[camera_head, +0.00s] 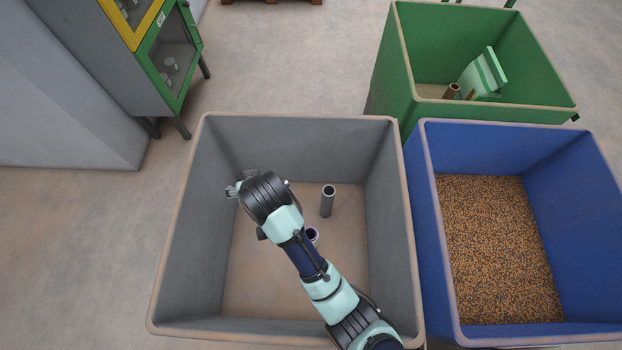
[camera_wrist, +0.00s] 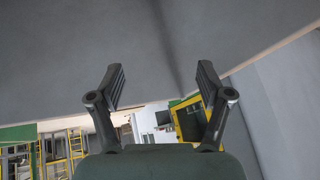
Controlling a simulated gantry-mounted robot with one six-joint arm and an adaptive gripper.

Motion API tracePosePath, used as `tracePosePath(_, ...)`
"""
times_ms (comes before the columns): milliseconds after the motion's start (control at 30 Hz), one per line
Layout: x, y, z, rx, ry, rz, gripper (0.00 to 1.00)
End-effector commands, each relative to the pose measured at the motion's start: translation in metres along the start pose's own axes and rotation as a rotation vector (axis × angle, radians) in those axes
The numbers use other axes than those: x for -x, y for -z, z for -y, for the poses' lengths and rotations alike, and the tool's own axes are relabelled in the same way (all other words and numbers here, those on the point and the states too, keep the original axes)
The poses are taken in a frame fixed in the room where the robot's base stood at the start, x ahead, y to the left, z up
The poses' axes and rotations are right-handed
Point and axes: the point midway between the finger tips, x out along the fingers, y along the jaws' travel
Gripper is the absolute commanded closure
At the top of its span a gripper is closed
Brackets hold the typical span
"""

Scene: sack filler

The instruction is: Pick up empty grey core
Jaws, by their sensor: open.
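A grey hollow core (camera_head: 327,203) stands upright on the floor of the large grey bin (camera_head: 386,225), right of my arm. My gripper (camera_head: 232,190) is at the left inside the bin, near its left wall and apart from the upright core. In the wrist view my gripper (camera_wrist: 162,85) has its two fingers wide apart with nothing between them, facing a grey wall. A purple-rimmed core (camera_head: 313,234) is partly hidden behind my arm.
A blue bin (camera_head: 436,235) of brown pellets stands at the right. A green bin (camera_head: 395,75) behind it holds a brown core (camera_head: 452,91) and a green-and-white item (camera_head: 482,74). A green-framed cabinet (camera_head: 172,65) stands at the back left. The grey bin's high walls surround my gripper.

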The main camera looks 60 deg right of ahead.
Motion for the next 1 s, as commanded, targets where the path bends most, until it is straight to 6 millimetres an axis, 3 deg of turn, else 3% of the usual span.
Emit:
tracePosePath(33,-0.019,0.000,-0.022,-0.061,-0.036,0.032,0.22)
tracePosePath(167,-0.063,-0.004,-0.088,-0.259,-0.144,0.134,0.22)
tracePosePath(300,-0.111,-0.026,-0.192,-0.577,-0.308,0.282,0.22)
tracePosePath(400,-0.124,-0.046,-0.250,-0.768,-0.403,0.366,0.22)
tracePosePath(433,-0.126,-0.052,-0.261,-0.808,-0.423,0.385,0.22)
tracePosePath(567,-0.127,-0.063,-0.284,-0.895,-0.466,0.423,0.22)
tracePosePath(1000,-0.150,-0.079,-0.289,-0.895,-0.467,0.425,0.22)
